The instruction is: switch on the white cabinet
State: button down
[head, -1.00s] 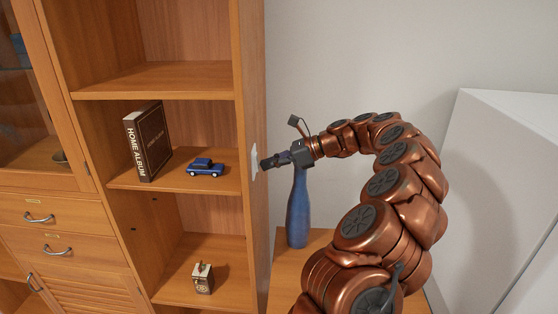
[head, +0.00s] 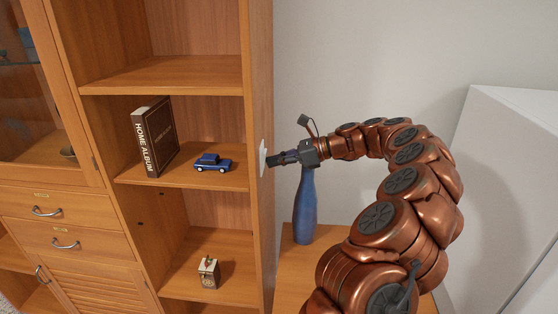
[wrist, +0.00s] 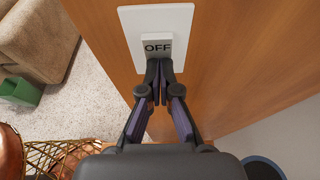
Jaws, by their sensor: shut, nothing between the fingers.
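A white switch plate (wrist: 126,22) is fixed to the wooden side panel of the shelf unit. Its rocker (wrist: 157,62) reads "OFF" in the wrist view. My gripper (head: 272,160) is shut and empty, pointing left at the plate. In the wrist view my gripper's fingertips (wrist: 159,68) overlap the lower part of the rocker; I cannot tell whether they touch it. The white block (head: 510,180) at the right is partly in view, with no markings visible.
A blue vase (head: 305,205) stands on a wooden surface just below my gripper. The shelves hold a book (head: 155,138), a blue toy car (head: 212,162) and a small box (head: 209,272). A beige sofa (wrist: 40,35) shows in the wrist view.

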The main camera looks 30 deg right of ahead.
jog(key=shift+a+r+p, duration=0.2)
jog(key=shift+r+p, duration=0.55)
jog(key=shift+r, duration=0.25)
jog(key=shift+d, duration=0.1)
jog(key=v, duration=1.3)
jog(key=shift+s+d+b, duration=0.25)
jog(key=shift+d+b, duration=0.1)
jog(key=shift+d, duration=0.05)
